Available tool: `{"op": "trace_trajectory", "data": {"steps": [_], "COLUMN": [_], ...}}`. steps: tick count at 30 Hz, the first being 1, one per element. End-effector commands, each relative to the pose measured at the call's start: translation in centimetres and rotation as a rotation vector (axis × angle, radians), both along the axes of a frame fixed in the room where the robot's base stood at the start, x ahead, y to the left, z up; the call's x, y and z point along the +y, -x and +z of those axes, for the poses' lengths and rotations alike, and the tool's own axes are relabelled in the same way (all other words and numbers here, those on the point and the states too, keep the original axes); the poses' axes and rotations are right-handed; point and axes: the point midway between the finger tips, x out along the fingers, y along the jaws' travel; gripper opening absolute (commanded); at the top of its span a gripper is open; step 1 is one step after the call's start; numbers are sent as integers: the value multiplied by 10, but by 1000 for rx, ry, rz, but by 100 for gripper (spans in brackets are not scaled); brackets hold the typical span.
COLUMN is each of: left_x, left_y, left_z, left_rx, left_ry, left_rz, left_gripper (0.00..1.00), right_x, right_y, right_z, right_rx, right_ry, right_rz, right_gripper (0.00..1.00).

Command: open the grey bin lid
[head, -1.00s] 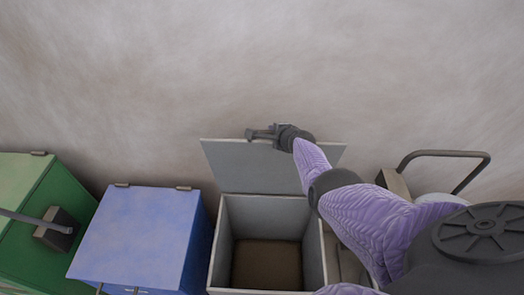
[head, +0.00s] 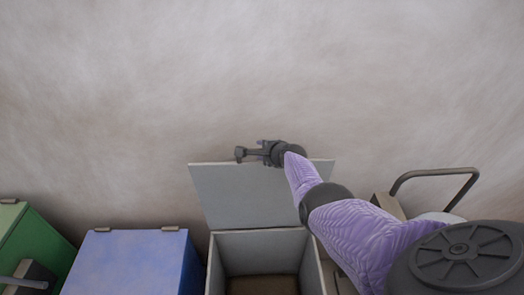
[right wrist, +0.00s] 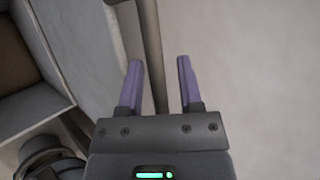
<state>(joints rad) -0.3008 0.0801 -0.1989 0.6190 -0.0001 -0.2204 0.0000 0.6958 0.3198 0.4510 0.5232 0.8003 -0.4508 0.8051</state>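The grey bin (head: 216,268) stands at the lower middle of the head view, with its mouth uncovered and a brown bottom inside. Its grey lid (head: 240,197) is raised at the back of the bin, in front of the wall. My right gripper (head: 252,153) is at the lid's top edge. In the right wrist view my right gripper (right wrist: 160,63) has its two purple fingers apart. A grey-brown bar (right wrist: 150,35) runs into the gap between them; I cannot tell whether the fingers touch it. My left gripper is not seen.
A closed blue bin (head: 130,262) stands to the left, and a green bin (head: 35,243) beyond it. A curved dark handle (head: 432,172) rises to the right of the grey bin. The wall (head: 260,70) behind is bare.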

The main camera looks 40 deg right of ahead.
Motion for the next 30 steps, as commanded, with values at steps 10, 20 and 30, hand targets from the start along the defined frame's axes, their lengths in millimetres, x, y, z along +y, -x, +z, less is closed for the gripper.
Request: {"op": "trace_trajectory", "data": {"steps": [10,20,30], "left_x": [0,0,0], "left_y": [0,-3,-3], "left_z": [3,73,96], "left_rx": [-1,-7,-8], "left_ry": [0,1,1], "left_rz": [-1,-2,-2], "left_gripper": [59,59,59], "right_x": [1,6,10], "right_y": [2,47,83], "right_z": [1,39,53], "right_rx": [3,4,2], "right_ry": [-1,0,-1], "right_rz": [1,-1,0], "right_gripper": [55,55,55]}}
